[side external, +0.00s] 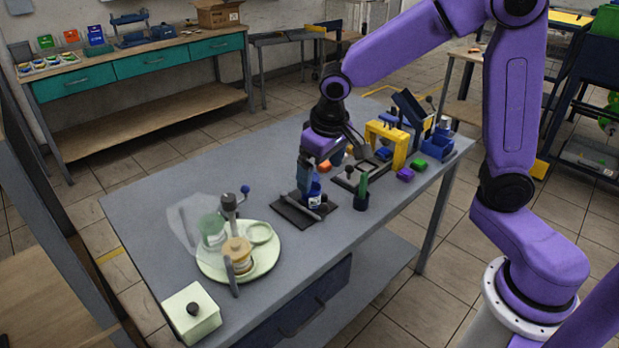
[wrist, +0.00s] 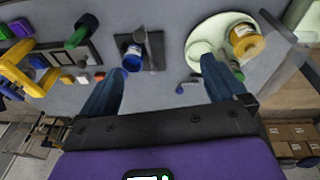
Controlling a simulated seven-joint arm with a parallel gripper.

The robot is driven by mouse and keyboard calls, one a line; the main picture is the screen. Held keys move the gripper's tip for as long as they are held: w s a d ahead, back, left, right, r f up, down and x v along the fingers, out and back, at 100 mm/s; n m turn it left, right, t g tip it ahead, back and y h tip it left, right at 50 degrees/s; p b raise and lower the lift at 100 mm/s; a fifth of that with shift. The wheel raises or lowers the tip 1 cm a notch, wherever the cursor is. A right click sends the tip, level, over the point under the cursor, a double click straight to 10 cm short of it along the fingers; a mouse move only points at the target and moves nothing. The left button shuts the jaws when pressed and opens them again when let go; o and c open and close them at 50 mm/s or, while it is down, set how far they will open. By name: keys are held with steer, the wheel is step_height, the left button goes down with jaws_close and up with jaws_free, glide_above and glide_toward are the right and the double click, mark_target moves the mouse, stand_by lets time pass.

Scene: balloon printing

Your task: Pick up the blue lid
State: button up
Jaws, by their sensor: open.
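The blue lid (wrist: 132,60) shows as a round blue top at the dark square mat (wrist: 155,42) in the wrist view. In the side view the blue lid (side external: 314,198) is partly hidden behind my gripper and stands on the same mat. My gripper (wrist: 162,72) is open and empty, its two fingers spread wide. In the wrist view the lid lies between the fingers' directions, nearer the left finger. In the side view my gripper (side external: 318,172) hangs above the mat; I cannot tell the exact gap to the lid.
A pale round tray (side external: 212,273) with jars stands left of the mat. A pale box (side external: 191,313) with a black knob is at the table's front left. A green-topped dark cup (side external: 361,195), a yellow frame (side external: 388,142) and small coloured blocks stand on the right.

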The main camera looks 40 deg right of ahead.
steer(key=w+d+f+m+h, duration=0.1)
steer(key=w+d+f+m, duration=0.2)
steer(key=w+d+m, duration=0.35)
steer(key=w+d+f+m+h, duration=0.1)
steer(key=w+d+f+m, duration=0.25)
steer(key=w+d, duration=0.55)
steer(key=shift+t, duration=0.4)
steer(key=w+f, duration=0.1)
steer(key=f, duration=0.2)
steer(key=w+f, duration=0.2)
steer(key=f, duration=0.1)
steer(key=w+f, duration=0.2)
steer(key=f, duration=0.1)
steer(key=shift+d+f, duration=0.1)
steer(key=shift+d, duration=0.15)
steer(key=shift+d+x, duration=0.15)
steer(key=shift+x, duration=1.4)
steer(key=shift+d+x, duration=0.15)
steer(key=shift+x, duration=1.4)
steer(key=shift+w, duration=0.1)
steer(key=c, duration=1)
